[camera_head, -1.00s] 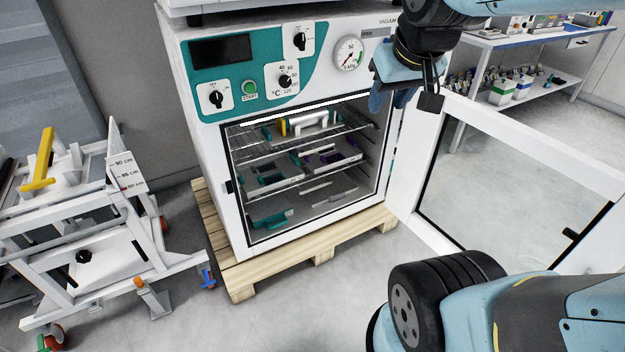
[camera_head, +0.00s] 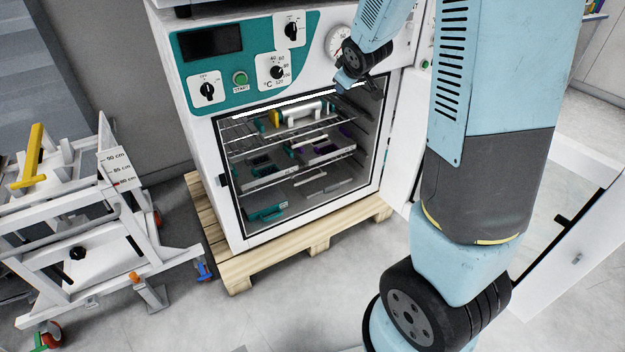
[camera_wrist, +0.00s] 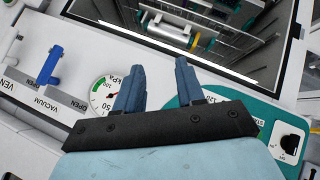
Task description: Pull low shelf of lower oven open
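The lower oven (camera_head: 205,120) stands with its door (camera_head: 585,230) swung open to the right. Its low shelf (camera_head: 297,174) sits inside the chamber and carries white trays with dark and purple pieces. A wire upper shelf (camera_head: 240,133) is above it, holding a white cylinder. My gripper (camera_head: 357,98) is at the upper right of the oven opening, above the low shelf and apart from it. In the wrist view, my gripper (camera_wrist: 158,66) has its two blue fingers spread and empty, in front of the oven's panel and gauge. My arm hides part of the door.
A teal item (camera_head: 266,212) and pale bars lie on the chamber floor. The oven rests on a wooden pallet (camera_head: 300,250). A white wheeled frame (camera_head: 100,235) stands at left. Floor in front of the pallet is clear.

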